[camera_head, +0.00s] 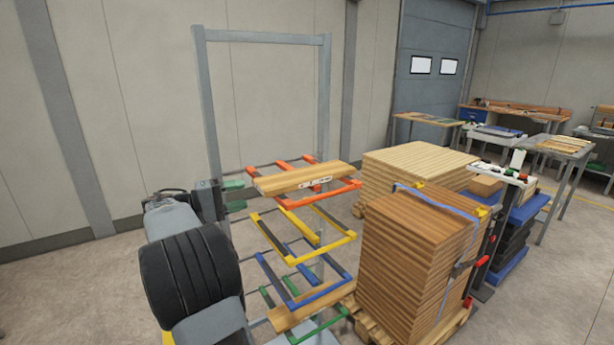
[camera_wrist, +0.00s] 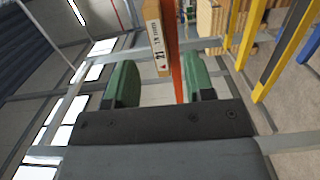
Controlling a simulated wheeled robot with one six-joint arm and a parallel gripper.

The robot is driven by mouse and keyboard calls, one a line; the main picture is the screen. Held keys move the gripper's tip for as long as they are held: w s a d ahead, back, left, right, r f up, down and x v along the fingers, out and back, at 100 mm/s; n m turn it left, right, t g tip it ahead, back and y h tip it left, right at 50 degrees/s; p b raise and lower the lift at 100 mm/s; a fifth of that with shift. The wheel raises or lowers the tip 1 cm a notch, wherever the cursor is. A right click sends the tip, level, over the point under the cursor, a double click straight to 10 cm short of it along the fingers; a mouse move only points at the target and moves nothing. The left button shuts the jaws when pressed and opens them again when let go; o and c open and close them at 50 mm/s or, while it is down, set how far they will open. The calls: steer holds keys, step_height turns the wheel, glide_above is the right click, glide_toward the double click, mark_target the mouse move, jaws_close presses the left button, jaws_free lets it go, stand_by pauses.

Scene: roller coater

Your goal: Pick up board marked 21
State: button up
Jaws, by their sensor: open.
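The board marked 21 is a light wooden plank (camera_head: 300,177) lying across the orange arms of the rack, with a white label on its front edge. In the wrist view, the board (camera_wrist: 171,25) shows edge-on with the label reading 21. My gripper (camera_head: 234,194) is left of the board's near end, at about its height. In the wrist view, my gripper (camera_wrist: 159,78) is open, with its green fingers on either side of the line of the board's labelled edge. Nothing is clearly gripped. The board's far end is out of the wrist view.
The grey rack frame (camera_head: 262,38) has yellow arms (camera_head: 318,250), blue arms (camera_head: 320,292) and green arms below the orange ones. Another board (camera_head: 300,312) lies low on the rack. A strapped brown board stack (camera_head: 410,250) and a paler stack (camera_head: 420,160) stand close at right.

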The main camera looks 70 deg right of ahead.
mark_target(260, 190)
steer(key=x, duration=0.2)
steer(key=p+x, duration=0.1)
steer(key=x, duration=0.1)
steer(key=shift+s+r, duration=0.2)
steer(key=shift+r, duration=0.05)
steer(key=shift+s+d+f, duration=0.1)
steer(key=shift+s+d, duration=0.3)
steer(key=shift+d, duration=0.05)
jaws_close()
